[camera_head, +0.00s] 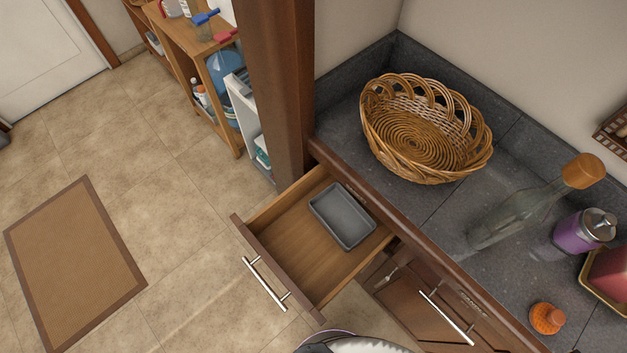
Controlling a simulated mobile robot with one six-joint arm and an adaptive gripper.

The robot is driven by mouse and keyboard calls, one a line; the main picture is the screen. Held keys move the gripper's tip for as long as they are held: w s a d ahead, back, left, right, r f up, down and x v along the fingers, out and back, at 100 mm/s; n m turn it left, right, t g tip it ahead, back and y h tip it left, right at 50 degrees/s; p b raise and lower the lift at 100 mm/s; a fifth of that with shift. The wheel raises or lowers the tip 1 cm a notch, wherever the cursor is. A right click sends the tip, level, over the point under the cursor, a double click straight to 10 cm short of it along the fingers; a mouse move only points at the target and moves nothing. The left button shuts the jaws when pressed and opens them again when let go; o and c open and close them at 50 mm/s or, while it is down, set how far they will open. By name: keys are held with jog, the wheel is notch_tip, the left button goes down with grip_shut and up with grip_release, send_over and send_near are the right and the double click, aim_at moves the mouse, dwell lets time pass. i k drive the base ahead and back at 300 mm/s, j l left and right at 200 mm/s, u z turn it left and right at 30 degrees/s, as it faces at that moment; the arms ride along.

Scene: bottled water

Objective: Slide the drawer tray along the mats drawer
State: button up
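The mats drawer (290,262) is pulled open under the dark counter, with a wooden inside and a metal bar handle (264,284) on its front. The grey rectangular drawer tray (343,214) lies inside it, toward the back right, near the cabinet. Bare drawer floor shows to the left and front of the tray. My gripper is not in view. A rounded dark and white part, probably mine, shows at the bottom edge below the drawer.
A wicker basket (424,130), a glass bottle (535,212), a purple jar (584,232) and an orange item (546,318) stand on the counter (420,210). A wooden post (277,90) rises beside the drawer. Open tiled floor and a brown mat (75,262) lie left.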

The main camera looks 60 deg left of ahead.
aim_at(345, 219)
jog(key=u, duration=2.05)
